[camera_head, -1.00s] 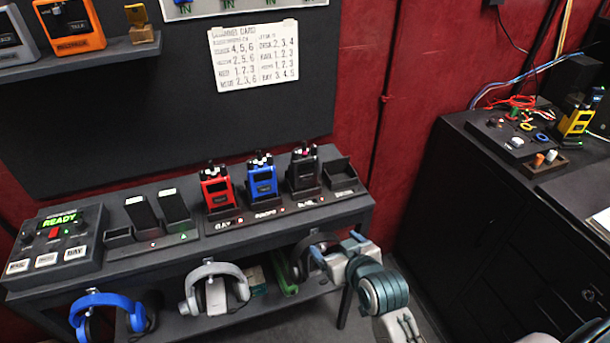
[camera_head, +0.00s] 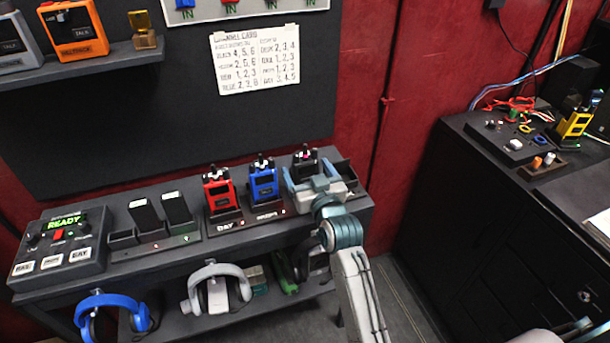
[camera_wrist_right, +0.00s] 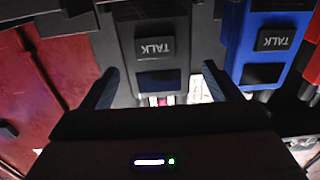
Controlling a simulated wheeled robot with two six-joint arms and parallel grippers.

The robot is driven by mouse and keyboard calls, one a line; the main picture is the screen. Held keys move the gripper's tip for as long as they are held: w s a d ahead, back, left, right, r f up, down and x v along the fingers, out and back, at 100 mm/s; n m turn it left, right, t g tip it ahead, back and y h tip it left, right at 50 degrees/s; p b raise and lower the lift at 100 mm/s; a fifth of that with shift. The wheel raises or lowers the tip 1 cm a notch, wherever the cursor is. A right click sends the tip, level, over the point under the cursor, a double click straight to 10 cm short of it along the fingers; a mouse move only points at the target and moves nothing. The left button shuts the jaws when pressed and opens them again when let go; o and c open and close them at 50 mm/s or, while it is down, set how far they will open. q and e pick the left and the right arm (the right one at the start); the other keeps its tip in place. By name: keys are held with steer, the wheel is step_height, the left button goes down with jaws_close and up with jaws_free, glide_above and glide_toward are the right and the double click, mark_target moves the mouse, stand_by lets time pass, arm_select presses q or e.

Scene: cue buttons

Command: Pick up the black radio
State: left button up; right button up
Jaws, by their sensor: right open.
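The black radio (camera_head: 305,160) stands upright in its dock at the right of the row of radios on the rack, next to the blue radio. My right gripper (camera_head: 308,174) is open at the black radio and hides its lower front in the head view. In the right wrist view, the black radio (camera_wrist_right: 160,42) appears upside down, with its TALK button in line with the gap between the open fingers (camera_wrist_right: 161,88). I cannot tell whether the fingers touch it.
The blue radio (camera_head: 263,182) is close to the left of my right gripper, with the red radio (camera_head: 218,192) beyond it. An empty dock slot (camera_head: 349,174) lies to the right. Headphones (camera_head: 217,287) hang below the shelf. A dark cabinet (camera_head: 480,215) stands at right.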

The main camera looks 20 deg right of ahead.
mark_target(306, 156)
steer(key=w+p, duration=0.1)
steer(key=w, duration=0.2)
steer(key=shift+w+r, duration=0.1)
steer(key=shift+w, duration=0.45)
steer(key=c, duration=1.2)
steer(key=shift+r, duration=0.15)
step_height(306, 156, up, 4)
steer(key=p, duration=0.4)
steer(key=shift+f, duration=0.25)
steer(key=s+p, duration=0.1)
steer(key=s, duration=0.4)
steer(key=s+p, duration=0.1)
steer(key=s, duration=0.4)
steer(key=s+r+p, duration=0.1)
steer(key=s, duration=0.5)
steer(key=shift+a+r, duration=0.1)
